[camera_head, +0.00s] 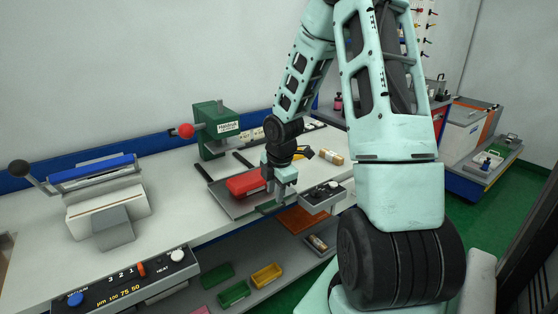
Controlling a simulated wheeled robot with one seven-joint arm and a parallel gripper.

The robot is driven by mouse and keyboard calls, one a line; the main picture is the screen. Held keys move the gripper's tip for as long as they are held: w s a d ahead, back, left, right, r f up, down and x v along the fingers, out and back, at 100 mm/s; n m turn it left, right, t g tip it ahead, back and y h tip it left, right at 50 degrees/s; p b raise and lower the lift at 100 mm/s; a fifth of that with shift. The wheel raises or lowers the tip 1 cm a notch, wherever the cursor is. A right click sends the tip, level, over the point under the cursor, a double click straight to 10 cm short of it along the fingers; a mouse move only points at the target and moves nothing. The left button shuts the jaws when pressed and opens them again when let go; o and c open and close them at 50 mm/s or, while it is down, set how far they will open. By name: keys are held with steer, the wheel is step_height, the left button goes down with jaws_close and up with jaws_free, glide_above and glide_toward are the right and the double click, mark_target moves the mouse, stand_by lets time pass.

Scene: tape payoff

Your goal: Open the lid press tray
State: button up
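A green press (215,128) with a red ball on its lever stands at the back of the white bench. In front of it is a flat grey tray (236,205) with a red block (245,184) on it. The tray reaches the bench's front edge, with two dark bars between it and the press. My gripper (283,197) points down at the tray's right front part, just right of the red block. Its fingertips are small here, so I cannot tell whether they touch the tray or how wide they stand. My arm comes in from the upper right.
A sealer (105,205) with a black-knobbed lever stands on the left. A control panel (125,285) is at front left, and a small control box (322,196) is right of my gripper. Green and yellow bins (266,276) sit on the shelf below. Bare bench lies left of the tray.

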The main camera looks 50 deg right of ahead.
step_height(320, 180, up, 11)
steer(key=s+p, duration=0.2)
steer(key=shift+a+r+p, duration=0.15)
steer(key=shift+a+p, duration=0.15)
steer(key=shift+p, duration=0.1)
steer(key=s+a+r+m+g, duration=0.1)
steer(key=a+r+m, duration=0.15)
steer(key=a, duration=2.05)
steer(key=s+a+m+g+y, duration=0.1)
steer(key=s+a+m, duration=0.3)
steer(key=s+a, duration=1.1)
steer(key=shift+s+r, duration=0.3)
steer(key=shift+r, duration=0.05)
